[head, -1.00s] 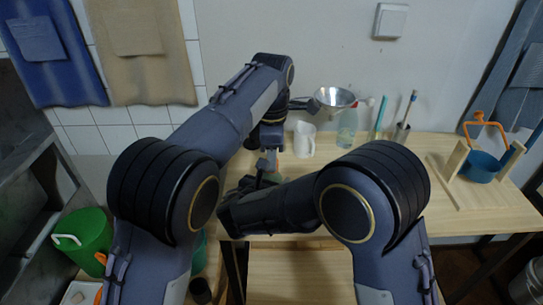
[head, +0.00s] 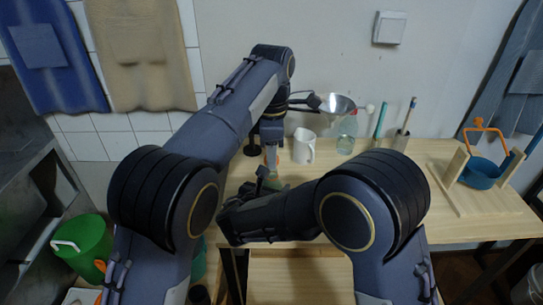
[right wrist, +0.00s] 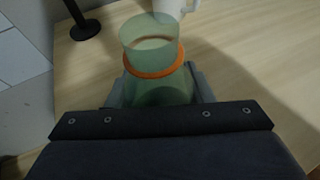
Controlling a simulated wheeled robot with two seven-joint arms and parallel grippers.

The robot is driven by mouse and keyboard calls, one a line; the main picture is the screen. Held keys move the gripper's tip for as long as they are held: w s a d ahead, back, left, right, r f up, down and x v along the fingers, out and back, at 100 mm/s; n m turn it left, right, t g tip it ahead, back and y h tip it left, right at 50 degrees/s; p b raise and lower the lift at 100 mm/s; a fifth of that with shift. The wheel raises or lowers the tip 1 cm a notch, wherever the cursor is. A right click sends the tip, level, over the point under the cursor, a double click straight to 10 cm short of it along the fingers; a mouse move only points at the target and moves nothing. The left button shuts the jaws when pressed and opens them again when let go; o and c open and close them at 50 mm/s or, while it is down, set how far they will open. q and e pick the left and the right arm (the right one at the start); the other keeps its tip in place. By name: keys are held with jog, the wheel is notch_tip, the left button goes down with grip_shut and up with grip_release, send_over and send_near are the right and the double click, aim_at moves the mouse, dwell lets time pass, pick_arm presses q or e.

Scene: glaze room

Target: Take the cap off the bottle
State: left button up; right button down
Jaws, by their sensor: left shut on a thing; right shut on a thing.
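The bottle (right wrist: 158,84) is green and see-through, with an orange ring round its neck. In the right wrist view it stands upright between the fingers of my right gripper (right wrist: 155,88), which is shut on it. Its mouth shows open with no cap on it. In the head view only a little green of the bottle (head: 277,184) shows beside my right gripper (head: 264,182). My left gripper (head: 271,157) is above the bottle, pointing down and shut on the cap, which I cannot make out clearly.
A wooden stand with a blue pot (head: 482,172) is far right. The table between is clear.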

pick_arm(q)
jog(key=shift+r, duration=1.4)
pick_arm(e)
jog(key=c, duration=0.6)
grip_release()
